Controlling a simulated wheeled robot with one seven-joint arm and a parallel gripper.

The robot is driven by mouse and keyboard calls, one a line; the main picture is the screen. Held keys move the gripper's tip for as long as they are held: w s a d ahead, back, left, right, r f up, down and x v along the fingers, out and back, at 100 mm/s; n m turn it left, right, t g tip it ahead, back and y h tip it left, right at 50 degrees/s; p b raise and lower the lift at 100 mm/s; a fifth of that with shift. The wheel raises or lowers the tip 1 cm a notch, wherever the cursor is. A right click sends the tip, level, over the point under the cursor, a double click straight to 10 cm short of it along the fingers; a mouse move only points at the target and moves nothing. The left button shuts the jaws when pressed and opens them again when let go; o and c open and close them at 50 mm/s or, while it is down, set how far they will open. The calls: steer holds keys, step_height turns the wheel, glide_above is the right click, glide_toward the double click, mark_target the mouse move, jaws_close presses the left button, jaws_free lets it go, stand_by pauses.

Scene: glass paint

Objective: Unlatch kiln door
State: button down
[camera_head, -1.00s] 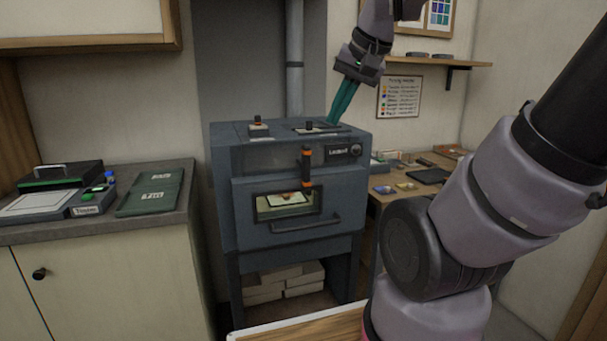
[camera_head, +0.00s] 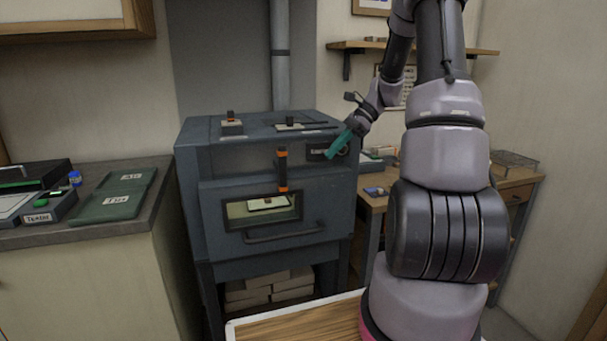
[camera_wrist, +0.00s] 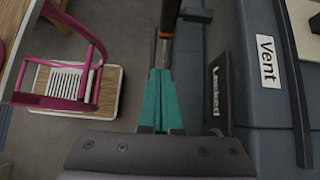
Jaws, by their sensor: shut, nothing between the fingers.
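The blue-grey kiln (camera_head: 205,167) stands in the middle of the head view. Its front door has a lit window (camera_head: 262,208) and a bar handle (camera_head: 285,232); the door looks closed. The latch lever (camera_head: 282,165), black with orange bands, stands upright on the door's upper front. A dark plate (camera_head: 318,154) to its right reads "Locked" in the wrist view (camera_wrist: 220,90). My gripper (camera_head: 334,152) is shut and empty, its teal fingers in front of that plate, right of the lever. In the wrist view, an orange-banded dark bar (camera_wrist: 167,35) shows beyond the fingertips (camera_wrist: 158,72).
Vent controls and a "Vent" label (camera_wrist: 266,61) sit on the kiln top. A counter (camera_head: 150,205) with green folders is at left. A work table (camera_head: 520,180) stands at right, below a wall shelf (camera_head: 480,50). A wood-topped surface (camera_head: 300,325) is in front.

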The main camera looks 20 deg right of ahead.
mark_target(287, 186)
steer(key=x, duration=0.9)
steer(key=shift+a+f, duration=0.1)
steer(key=shift+f, duration=0.2)
steer(key=a, duration=0.3)
steer(key=shift+a+f, duration=0.1)
steer(key=shift+a, duration=0.1)
steer(key=shift+w+a, duration=0.1)
steer(key=shift+a, duration=0.35)
steer(key=shift+a+f+y, duration=0.15)
steer(key=shift+f+y, duration=0.15)
steer(key=shift+y, duration=0.5)
steer(key=shift+a+f+y, duration=0.15)
steer(key=shift+f+y, duration=0.15)
steer(key=shift+y, duration=0.4)
steer(key=shift+x, duration=1.35)
steer(key=shift+r, duration=0.1)
